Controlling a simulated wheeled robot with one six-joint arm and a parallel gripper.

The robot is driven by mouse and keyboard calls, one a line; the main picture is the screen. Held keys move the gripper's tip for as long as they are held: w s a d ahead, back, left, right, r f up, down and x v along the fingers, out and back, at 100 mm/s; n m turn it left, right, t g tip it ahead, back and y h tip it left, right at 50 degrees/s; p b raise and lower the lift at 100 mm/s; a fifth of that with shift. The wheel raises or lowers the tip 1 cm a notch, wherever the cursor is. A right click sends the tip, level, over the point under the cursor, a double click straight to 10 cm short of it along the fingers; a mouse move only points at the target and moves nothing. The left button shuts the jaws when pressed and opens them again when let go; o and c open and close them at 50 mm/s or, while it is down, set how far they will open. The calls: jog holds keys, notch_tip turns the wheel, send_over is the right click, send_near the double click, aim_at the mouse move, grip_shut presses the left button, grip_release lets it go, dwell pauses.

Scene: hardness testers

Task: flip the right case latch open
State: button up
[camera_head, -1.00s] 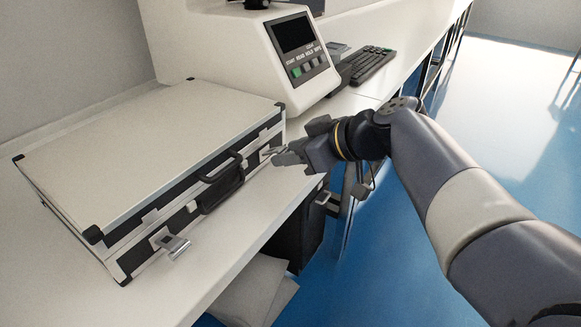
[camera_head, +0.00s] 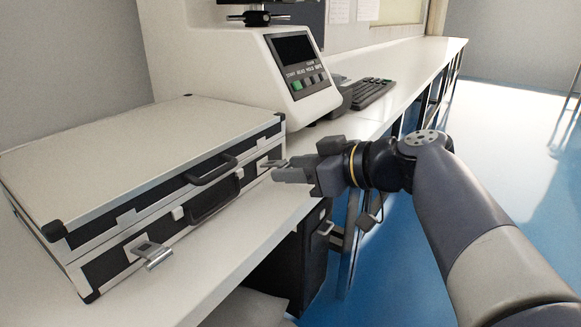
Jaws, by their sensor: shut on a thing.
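The closed case (camera_head: 130,160), pale with black sides and metal trim, lies on the bench at the left. Its right latch (camera_head: 265,163) is on the front face near the right corner, small and partly hidden by my fingers. My gripper (camera_head: 276,170) is at that latch, its fingers pointing left and shut on it. How far the latch is tilted is hard to tell. The left latch (camera_head: 151,253) sticks out from the front face, swung open. The case handle (camera_head: 212,170) is between the two latches.
A hardness tester (camera_head: 290,70) with a screen and buttons stands behind the case, with a keyboard (camera_head: 371,93) to its right. The white bench top (camera_head: 215,255) has a free strip before the case. A dark cabinet (camera_head: 302,255) is below.

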jog(key=o, duration=1)
jog(key=p+v, duration=0.3)
jog(key=v, duration=0.7)
jog(key=shift+s+d+r, duration=0.15)
jog(key=shift+s+d, duration=0.1)
jog(key=shift+d, duration=0.1)
jog(key=shift+a, duration=0.1)
jog(key=shift+b+x, duration=1.5)
jog(key=shift+x, duration=3.9)
